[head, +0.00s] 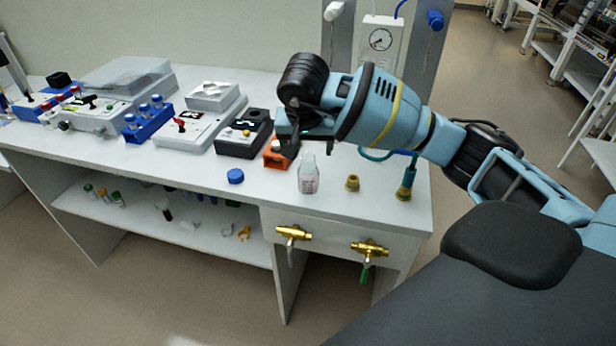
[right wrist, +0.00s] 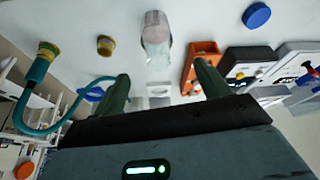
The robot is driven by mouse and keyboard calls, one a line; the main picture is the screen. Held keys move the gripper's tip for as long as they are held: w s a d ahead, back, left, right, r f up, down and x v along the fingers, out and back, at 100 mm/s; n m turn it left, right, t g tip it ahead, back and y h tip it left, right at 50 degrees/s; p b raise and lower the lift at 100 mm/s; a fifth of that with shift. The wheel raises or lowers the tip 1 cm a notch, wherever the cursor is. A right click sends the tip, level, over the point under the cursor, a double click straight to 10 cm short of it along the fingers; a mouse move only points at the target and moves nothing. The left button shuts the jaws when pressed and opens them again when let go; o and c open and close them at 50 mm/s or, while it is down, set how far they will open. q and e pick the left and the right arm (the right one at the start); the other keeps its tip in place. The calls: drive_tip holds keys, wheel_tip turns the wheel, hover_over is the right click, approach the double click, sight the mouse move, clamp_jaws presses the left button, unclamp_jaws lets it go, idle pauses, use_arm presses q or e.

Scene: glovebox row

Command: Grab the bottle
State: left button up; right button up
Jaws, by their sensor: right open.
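The bottle (head: 308,176) is small and clear with a pinkish content or label, and stands upright on the white bench near its front edge. In the right wrist view the bottle (right wrist: 156,38) shows beyond the fingers, between their lines. My right gripper (right wrist: 162,88) is open, its two dark green fingers spread with nothing between them. In the head view my right gripper (head: 288,150) is just behind and left of the bottle, above the bench, partly hidden by its own wrist. It appears apart from the bottle. My left gripper is not in view.
A blue cap (head: 236,176) lies left of the bottle. A brass fitting (head: 352,183) and a teal hose end (head: 405,188) stand to its right. An orange block (head: 276,160) and a black device (head: 243,138) are behind. Brass valves (head: 292,234) stick out from the bench front.

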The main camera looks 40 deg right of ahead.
sight(309, 155)
drive_tip(key=shift+x, duration=3.9)
drive_tip(key=shift+s, duration=0.15)
drive_tip(key=shift+c, duration=0.3)
drive_tip(key=c, duration=1.1)
drive_tip(key=shift+r, duration=0.2)
drive_tip(key=shift+r, duration=1.4)
drive_tip(key=shift+s+a+r, duration=0.15)
drive_tip(key=shift+a, duration=0.05)
drive_tip(key=shift+s+a+r+b, duration=0.1)
drive_tip(key=shift+s+a+r, duration=0.15)
drive_tip(key=shift+s+a, duration=1.55)
drive_tip(key=shift+s+a+r+b, duration=0.15)
drive_tip(key=shift+s+a+r, duration=0.05)
drive_tip(key=shift+s+a, duration=1.6)
drive_tip(key=shift+s+a+r+b, duration=0.1)
drive_tip(key=shift+s+a+r, duration=0.15)
drive_tip(key=shift+s+a, duration=1.55)
